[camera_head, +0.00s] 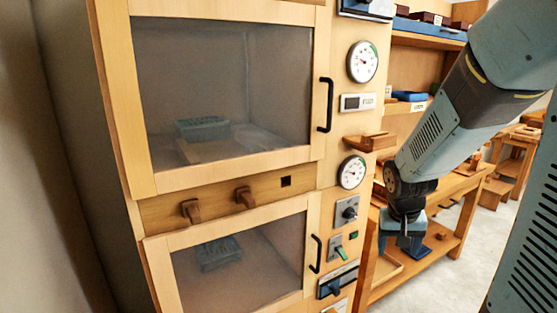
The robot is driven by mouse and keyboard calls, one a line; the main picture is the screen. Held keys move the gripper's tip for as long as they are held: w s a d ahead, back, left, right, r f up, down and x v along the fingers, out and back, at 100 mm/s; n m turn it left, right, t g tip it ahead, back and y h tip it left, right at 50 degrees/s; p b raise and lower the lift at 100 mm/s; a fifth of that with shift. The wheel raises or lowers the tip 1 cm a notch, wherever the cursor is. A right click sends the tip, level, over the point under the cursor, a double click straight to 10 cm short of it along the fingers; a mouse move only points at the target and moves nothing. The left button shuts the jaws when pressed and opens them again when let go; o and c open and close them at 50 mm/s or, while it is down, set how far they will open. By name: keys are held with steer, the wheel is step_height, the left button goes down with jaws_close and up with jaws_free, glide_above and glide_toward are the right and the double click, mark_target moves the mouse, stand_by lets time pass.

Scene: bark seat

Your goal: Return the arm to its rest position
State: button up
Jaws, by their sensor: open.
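My arm (445,120) comes in from the upper right and slopes down to the left. My gripper (404,245) hangs at its end, pointing down, to the right of the wooden cabinet's control panel. Its jaws are open, and I see nothing held between them. Part of a wooden workbench shows behind the gripper. I cannot tell how far the gripper is from the bench.
A wooden cabinet (160,215) with two glazed doors, both shut, fills the left and middle. Its panel carries gauges (362,62), switches and a small jutting wooden shelf (371,142). Shelves (425,40) and a bench (455,190) stand behind. Pale floor (470,260) is clear at right.

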steer(key=s+a+r+n+t+y, duration=0.1)
steer(key=s+a+r, duration=0.1)
steer(key=s+r, duration=0.4)
steer(key=s+a+r+n+t, duration=0.1)
steer(key=s+a+r+t, duration=0.1)
steer(key=s+r, duration=0.4)
step_height(320, 180, up, 5)
steer(key=shift+s+a+f+n+y, duration=0.1)
steer(key=shift+s+a+n+y, duration=0.25)
steer(key=shift+a, duration=0.3)
steer(key=shift+c, duration=0.5)
stand_by(0.4)
